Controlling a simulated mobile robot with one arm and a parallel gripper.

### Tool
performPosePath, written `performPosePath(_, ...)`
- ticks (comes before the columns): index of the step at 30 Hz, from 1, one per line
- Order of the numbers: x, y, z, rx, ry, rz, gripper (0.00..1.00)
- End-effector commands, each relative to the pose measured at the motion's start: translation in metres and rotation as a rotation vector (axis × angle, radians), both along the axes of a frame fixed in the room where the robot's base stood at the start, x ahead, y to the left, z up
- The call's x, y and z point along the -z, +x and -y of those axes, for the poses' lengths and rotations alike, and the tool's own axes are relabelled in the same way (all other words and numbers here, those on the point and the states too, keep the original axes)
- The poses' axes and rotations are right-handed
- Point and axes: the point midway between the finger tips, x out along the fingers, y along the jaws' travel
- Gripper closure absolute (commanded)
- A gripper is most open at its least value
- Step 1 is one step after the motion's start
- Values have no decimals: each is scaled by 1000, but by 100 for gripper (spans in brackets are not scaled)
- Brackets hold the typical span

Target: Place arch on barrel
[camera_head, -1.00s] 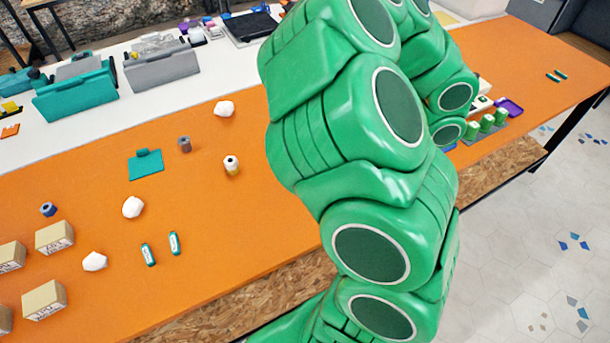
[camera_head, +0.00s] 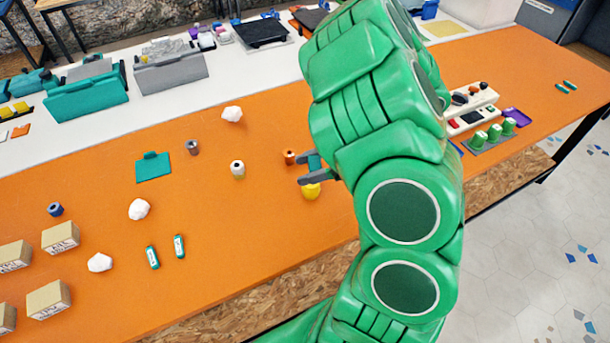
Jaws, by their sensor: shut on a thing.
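My gripper (camera_head: 302,171) hangs over the middle of the orange table, its dark fingers pointing left. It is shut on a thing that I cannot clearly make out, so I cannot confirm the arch. A rounded yellow piece (camera_head: 311,191) shows just below the lower finger; I cannot tell whether it touches the gripper. A small orange cylinder (camera_head: 289,157) with a dark top stands just left of the upper finger. Other barrel-like cylinders stand apart: a white one (camera_head: 237,169), a brown one (camera_head: 193,147) and a blue one (camera_head: 55,209). Which one is the barrel is unclear.
The orange table (camera_head: 255,225) is clear at front centre. Crumpled white lumps (camera_head: 139,209), cardboard boxes (camera_head: 60,237), green-white batteries (camera_head: 152,257) and a teal plate (camera_head: 153,167) lie left. A tray with green cylinders (camera_head: 480,140) is right. My arm hides the area behind it.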

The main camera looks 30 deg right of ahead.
Motion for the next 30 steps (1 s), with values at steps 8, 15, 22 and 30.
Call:
performPosePath(8,24,18,4,-1,4,-1,71)
performPosePath(15,34,27,6,-1,4,-1,71)
performPosePath(22,40,31,7,-1,4,-2,71)
performPosePath(30,62,32,7,0,4,-1,71)
